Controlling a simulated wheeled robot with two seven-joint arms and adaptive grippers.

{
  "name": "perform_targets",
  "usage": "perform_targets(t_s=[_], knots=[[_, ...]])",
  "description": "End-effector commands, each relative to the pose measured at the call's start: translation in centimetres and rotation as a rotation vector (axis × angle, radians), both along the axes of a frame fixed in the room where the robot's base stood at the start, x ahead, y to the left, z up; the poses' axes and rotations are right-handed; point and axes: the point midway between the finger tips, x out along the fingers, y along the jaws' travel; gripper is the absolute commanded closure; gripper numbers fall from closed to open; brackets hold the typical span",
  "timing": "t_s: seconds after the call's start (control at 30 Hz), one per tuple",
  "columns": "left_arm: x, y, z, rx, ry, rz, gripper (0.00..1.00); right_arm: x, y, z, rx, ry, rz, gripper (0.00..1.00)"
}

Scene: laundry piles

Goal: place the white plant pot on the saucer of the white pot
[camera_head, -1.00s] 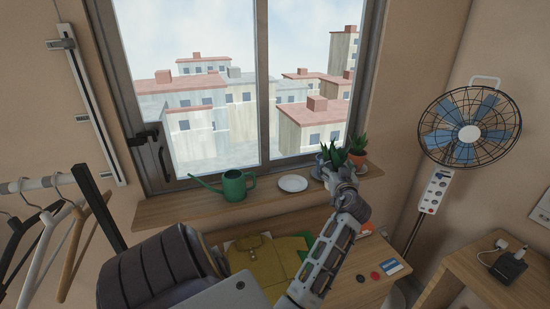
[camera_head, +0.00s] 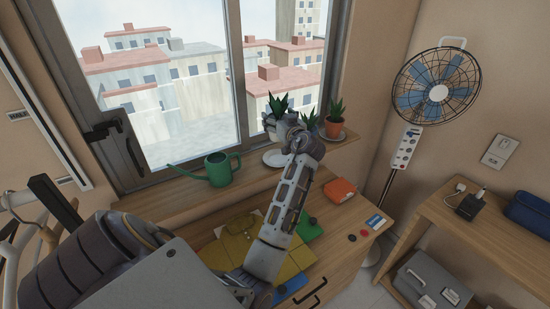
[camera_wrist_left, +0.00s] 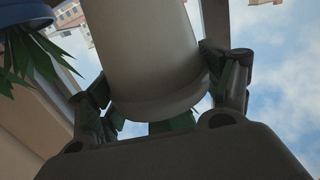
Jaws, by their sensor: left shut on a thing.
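The white plant pot (camera_wrist_left: 150,50) is between the two fingers of my left gripper (camera_wrist_left: 160,98) in the left wrist view, clasped near its rim. In the head view its green plant (camera_head: 277,102) shows above my left gripper (camera_head: 283,120), which covers most of the pot. The white saucer (camera_head: 271,158) lies on the window sill, partly behind my forearm, and looks empty where it shows. The held pot is over the sill, above and slightly behind the saucer in the picture; the exact height gap is hard to tell. My right gripper is not in view.
A green watering can (camera_head: 218,170) stands on the sill left of the saucer. A terracotta pot (camera_head: 335,129) with a plant stands to the right, and a blue pot (camera_wrist_left: 30,22) with leaves shows in the wrist view. Folded clothes (camera_head: 240,245) lie on the dresser below.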

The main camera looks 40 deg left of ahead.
Motion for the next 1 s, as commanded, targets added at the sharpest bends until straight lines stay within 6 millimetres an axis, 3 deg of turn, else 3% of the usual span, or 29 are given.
perform_targets(t_s=[0.27, 0.73, 1.0], knots=[[0.0, 0.0, -0.5, 0.002, 0.000, 0.000, 0.57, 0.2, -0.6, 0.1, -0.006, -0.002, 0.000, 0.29], [0.0, 0.0, -5.8, 0.001, 0.000, -0.001, 0.57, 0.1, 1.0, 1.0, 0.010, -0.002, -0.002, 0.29], [0.0, 0.0, -6.1, 0.002, -0.002, -0.001, 0.57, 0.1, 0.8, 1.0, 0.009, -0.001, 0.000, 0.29]])
